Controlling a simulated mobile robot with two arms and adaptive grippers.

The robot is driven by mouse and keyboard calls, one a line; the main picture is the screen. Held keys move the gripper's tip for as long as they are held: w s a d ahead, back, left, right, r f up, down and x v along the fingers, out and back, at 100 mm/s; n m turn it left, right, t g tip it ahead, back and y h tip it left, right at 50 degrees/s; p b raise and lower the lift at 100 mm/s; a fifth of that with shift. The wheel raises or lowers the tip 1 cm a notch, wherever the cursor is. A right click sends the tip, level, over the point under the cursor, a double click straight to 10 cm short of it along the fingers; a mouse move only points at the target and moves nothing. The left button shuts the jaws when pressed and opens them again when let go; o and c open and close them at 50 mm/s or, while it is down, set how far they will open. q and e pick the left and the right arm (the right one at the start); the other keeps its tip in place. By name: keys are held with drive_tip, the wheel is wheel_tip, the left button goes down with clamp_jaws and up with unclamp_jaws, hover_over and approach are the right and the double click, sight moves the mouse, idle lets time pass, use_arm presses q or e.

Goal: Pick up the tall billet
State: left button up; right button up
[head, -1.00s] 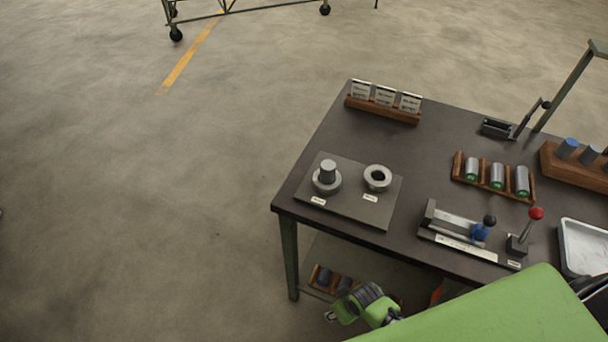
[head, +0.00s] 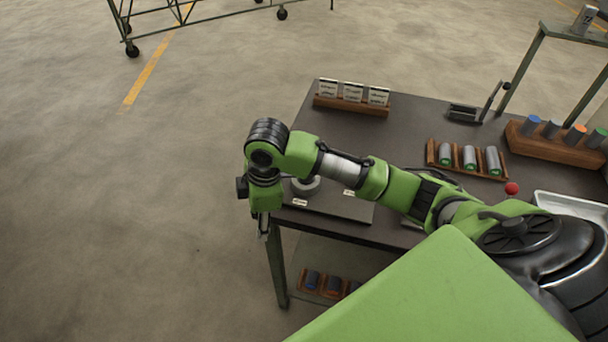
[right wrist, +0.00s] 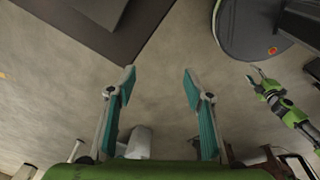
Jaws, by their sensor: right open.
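Several billets are in view, and I cannot tell for sure which is the tall one. Grey billets with green ends (head: 469,158) lie in a wooden rack on the table (head: 415,125). Billets with coloured tops (head: 551,130) stand in a wooden block at the right. A grey ring (head: 306,187) on a plate (head: 345,207) is partly behind my right arm, which hides any billet in it. My right gripper (head: 264,229) points down beside the table's left edge. In the right wrist view it is open and empty (right wrist: 160,88). A second gripper, apparently my left (right wrist: 256,75), shows there too; its opening is unclear.
A rack of labelled plates (head: 352,92) stands at the table's back left. A lower shelf holds more cylinders (head: 333,285). A pale tray (head: 570,208) and a red-knobbed lever (head: 511,188) are at the right. Open floor lies left of the table.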

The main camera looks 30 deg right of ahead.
drive_tip(key=w+d+r+g+h, duration=0.1)
drive_tip(key=w+d+r, duration=0.2)
drive_tip(key=d+r, duration=0.55)
drive_tip(key=w+d+r, duration=0.2)
drive_tip(key=d+r, duration=0.6)
drive_tip(key=r, duration=0.1)
drive_tip(key=shift+n, duration=0.3)
wheel_tip(320, 180, down, 8)
drive_tip(key=shift+r+p, duration=0.1)
drive_tip(key=shift+p, duration=0.4)
drive_tip(key=f, duration=0.1)
drive_tip(key=f+p, duration=0.1)
drive_tip(key=f, duration=0.3)
drive_tip(key=shift+s+a+p, duration=0.25)
drive_tip(key=shift+s+p, duration=0.05)
drive_tip(key=shift+s, duration=0.05)
drive_tip(key=shift+f, duration=0.25)
clamp_jaws()
drive_tip(key=shift+w+r, duration=0.1)
